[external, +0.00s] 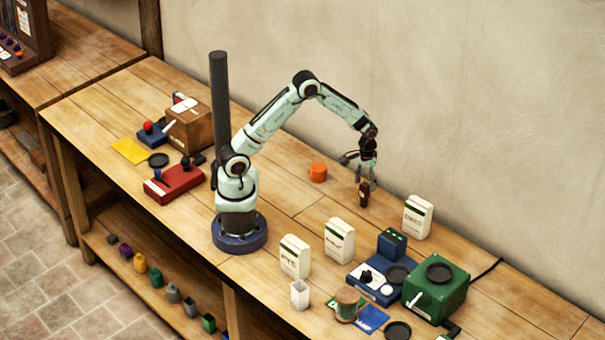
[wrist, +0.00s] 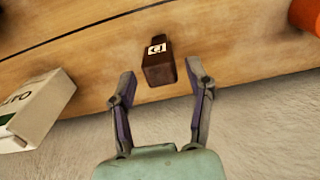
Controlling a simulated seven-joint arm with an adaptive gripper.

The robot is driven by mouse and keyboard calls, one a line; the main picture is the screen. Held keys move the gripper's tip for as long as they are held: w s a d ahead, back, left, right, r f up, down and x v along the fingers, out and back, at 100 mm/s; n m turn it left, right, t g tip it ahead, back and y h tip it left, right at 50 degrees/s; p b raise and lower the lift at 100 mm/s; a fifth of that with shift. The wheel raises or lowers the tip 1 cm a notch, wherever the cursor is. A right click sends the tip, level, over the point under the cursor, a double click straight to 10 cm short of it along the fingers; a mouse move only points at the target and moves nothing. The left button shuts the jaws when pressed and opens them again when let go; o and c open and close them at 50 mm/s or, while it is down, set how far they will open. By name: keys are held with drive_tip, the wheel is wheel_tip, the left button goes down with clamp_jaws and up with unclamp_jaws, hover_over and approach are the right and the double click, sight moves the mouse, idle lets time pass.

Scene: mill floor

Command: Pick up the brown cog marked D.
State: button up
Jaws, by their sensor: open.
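The brown cog (external: 364,194) is a small dark brown, block-like piece standing on the table below my gripper. In the wrist view the brown cog (wrist: 158,72) shows a white label with a dark mark that looks like a turned D. My gripper (external: 366,181) points down just above it, with its fingers apart. In the wrist view my gripper (wrist: 161,76) has one finger on each side of the cog's near end, with gaps between. Nothing is held.
A white carton (external: 418,217) stands to the right of the cog; it also shows in the wrist view (wrist: 36,108). An orange pot (external: 317,173) is to the left. More cartons, a blue scale (external: 375,284) and a green machine (external: 436,290) stand nearer the front. The wall is behind.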

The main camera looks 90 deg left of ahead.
sight(364, 199)
wheel_tip(364, 199, down, 7)
drive_tip(key=shift+r, duration=0.1)
idle(0.3)
drive_tip(key=c, duration=0.9)
clamp_jaws()
